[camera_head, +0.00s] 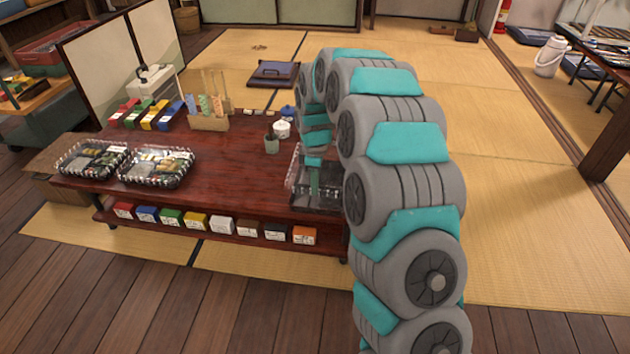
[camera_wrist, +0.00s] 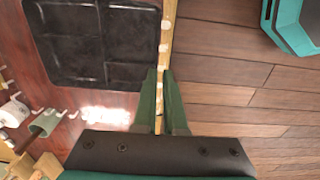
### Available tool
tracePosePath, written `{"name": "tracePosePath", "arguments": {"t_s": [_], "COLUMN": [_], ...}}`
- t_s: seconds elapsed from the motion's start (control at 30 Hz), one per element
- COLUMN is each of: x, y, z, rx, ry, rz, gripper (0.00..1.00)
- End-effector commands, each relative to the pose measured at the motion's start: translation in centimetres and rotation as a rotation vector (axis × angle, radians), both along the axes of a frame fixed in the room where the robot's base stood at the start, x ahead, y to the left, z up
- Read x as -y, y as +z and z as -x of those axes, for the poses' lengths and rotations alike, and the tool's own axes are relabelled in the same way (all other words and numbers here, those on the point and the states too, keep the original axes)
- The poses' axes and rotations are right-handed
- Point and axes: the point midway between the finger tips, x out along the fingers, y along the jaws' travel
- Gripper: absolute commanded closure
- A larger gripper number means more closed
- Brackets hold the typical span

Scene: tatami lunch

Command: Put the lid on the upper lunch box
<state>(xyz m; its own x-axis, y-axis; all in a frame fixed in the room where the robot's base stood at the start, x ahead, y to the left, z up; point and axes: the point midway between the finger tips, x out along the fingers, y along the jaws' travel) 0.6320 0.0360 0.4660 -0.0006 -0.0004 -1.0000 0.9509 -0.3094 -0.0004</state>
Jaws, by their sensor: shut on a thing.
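Two filled lunch boxes with dark trays and clear scalloped rims lie at the left of the low red-brown table: one farther left (camera_head: 93,159), one to its right (camera_head: 157,166). My gripper (camera_head: 314,188) is at the table's right end, partly hidden by my arm. In the wrist view its green fingers (camera_wrist: 161,78) are close together on the edge of a clear lid (camera_wrist: 164,48). The lid is hard to see; its rim shows as a row of pale bumps. A black compartmented tray (camera_wrist: 95,45), seemingly empty, shows beyond the fingers.
The low table (camera_head: 225,165) has bare room in the middle. Several coloured boxes (camera_head: 196,220) fill the shelf below.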

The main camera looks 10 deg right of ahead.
Motion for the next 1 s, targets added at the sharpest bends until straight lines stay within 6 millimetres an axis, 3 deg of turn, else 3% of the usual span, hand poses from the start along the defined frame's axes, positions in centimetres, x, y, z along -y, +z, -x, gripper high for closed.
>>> {"name": "tracePosePath", "arguments": {"t_s": [0.53,1.0], "x": [0.0,0.0], "y": [-3.5,-3.9], "z": [-0.1,0.0], "rx": [0.001,0.001], "ry": [0.000,0.000], "rz": [0.000,0.000], "gripper": [1.00,1.00]}}
